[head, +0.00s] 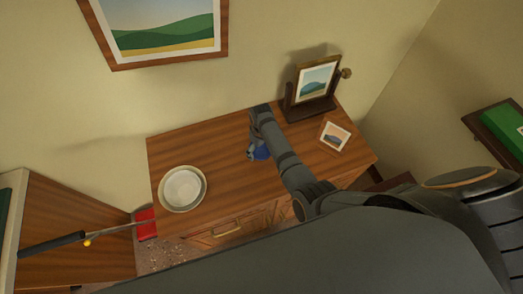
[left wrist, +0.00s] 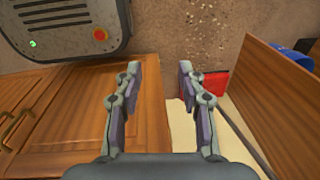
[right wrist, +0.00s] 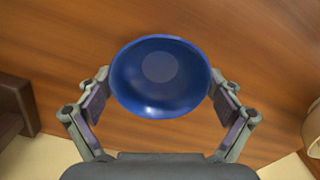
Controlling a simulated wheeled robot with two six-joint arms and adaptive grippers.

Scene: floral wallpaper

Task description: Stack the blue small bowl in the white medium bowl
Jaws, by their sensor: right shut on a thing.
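The blue small bowl (right wrist: 160,78) is between the fingers of my right gripper (right wrist: 161,100), which is shut on it. In the head view the blue bowl (head: 261,153) shows partly behind my right gripper, over the middle of the wooden dresser top. I cannot tell whether it touches the wood. The white medium bowl (head: 184,186) sits inside a larger cream bowl (head: 164,198) at the dresser's left end. The side of a pale bowl (right wrist: 313,128) shows at the right edge of the right wrist view. My left gripper (left wrist: 160,70) is open and empty, away from the bowls.
A framed picture on a dark wooden stand (head: 314,86) and a small photo frame (head: 335,136) are on the dresser's right side. The dresser top (head: 220,150) is clear between the bowls and my right gripper. A red object (head: 146,223) is below the dresser's left end.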

